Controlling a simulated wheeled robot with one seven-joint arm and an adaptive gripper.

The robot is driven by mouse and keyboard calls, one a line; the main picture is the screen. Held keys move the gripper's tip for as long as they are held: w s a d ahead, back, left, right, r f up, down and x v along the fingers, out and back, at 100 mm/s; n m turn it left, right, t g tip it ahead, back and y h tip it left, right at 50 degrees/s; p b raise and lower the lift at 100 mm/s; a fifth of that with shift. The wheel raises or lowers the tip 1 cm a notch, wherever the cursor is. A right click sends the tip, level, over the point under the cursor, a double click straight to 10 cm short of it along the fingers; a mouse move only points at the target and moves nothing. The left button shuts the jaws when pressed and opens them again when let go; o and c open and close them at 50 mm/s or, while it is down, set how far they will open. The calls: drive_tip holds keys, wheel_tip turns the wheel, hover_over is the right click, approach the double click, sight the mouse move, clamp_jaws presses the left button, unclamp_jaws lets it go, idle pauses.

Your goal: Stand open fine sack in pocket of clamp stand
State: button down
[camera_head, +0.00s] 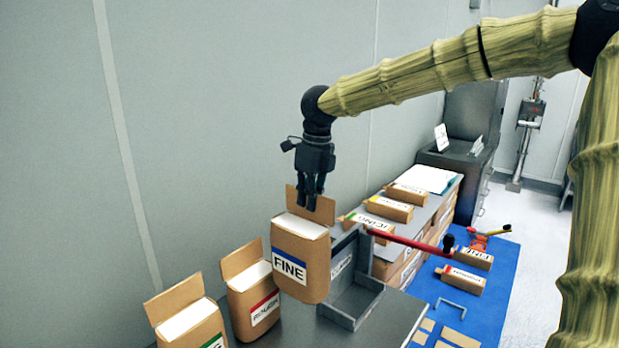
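The open fine sack (300,262) is a brown paper sack with a blue-striped FINE label, a white top and a raised back flap. My gripper (312,200) is above it, pointing down, with its fingers closed on the raised flap. The sack hangs upright, its base seeming clear of the bench. The clamp stand (345,319) is a grey open-topped pocket just right of and partly behind the sack, with a red lever (412,243) reaching to the right. The sack hides the pocket's left part.
A red-labelled sack (250,297) and a green-labelled sack (190,320) stand open at the left. Boxes (388,208) lie on a shelf behind. A blue mat (480,300) at right carries small boxes and flat pieces. The bench (395,312) right of the stand is bare.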

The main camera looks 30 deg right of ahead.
wheel_tip(320, 180, down, 18)
drive_tip(key=p, duration=0.3)
drive_tip(key=shift+w+f+p, duration=0.1)
drive_tip(key=shift+f+p, duration=0.05)
drive_tip(key=shift+p, duration=0.25)
idle(0.4)
drive_tip(key=c, duration=2)
unclamp_jaws()
drive_tip(key=shift+f, duration=0.15)
drive_tip(key=o, duration=0.4)
drive_tip(key=shift+c, duration=0.2)
